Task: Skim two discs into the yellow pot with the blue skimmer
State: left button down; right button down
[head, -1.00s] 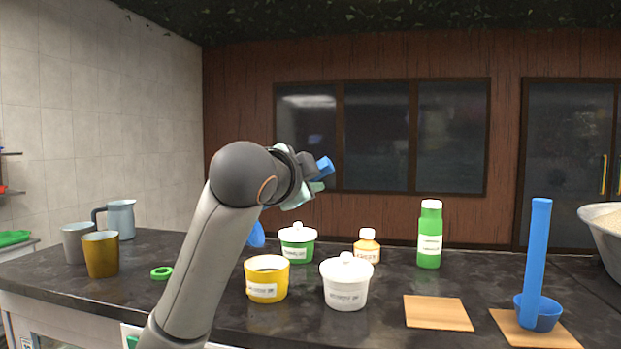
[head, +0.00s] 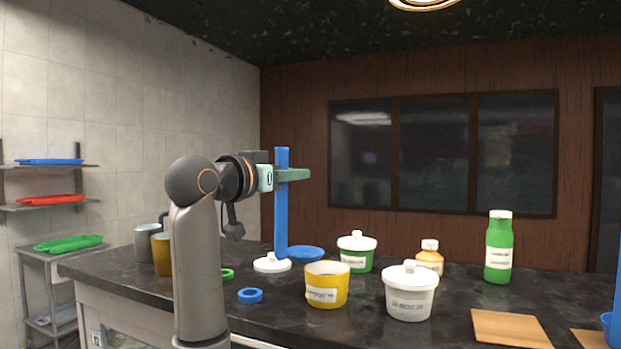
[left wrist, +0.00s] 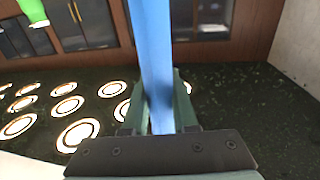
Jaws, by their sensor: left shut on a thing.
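My left gripper (head: 290,176) is shut on the upright handle of the blue skimmer (head: 282,205). The skimmer's flat round head points right at the bottom, left of and slightly behind the yellow pot (head: 322,297). I cannot tell whether the head touches the counter. The yellow pot stands open, with a label on its front. A blue ring (head: 250,302) and a green ring (head: 227,279) lie on the counter left of it. I cannot make out discs. In the left wrist view the blue handle (left wrist: 153,70) passes between my fingers. My right gripper is not in view.
A white lid (head: 265,266) lies behind the blue ring. A green pot (head: 365,262), a white pot (head: 410,302), an orange-brown bottle (head: 430,262) and a green bottle (head: 498,262) stand to the right. A wooden board (head: 508,328) lies at front right. Cups stand behind my left arm.

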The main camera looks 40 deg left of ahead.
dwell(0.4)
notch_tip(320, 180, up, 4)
jog(key=p, duration=0.4)
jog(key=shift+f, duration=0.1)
dwell(0.8)
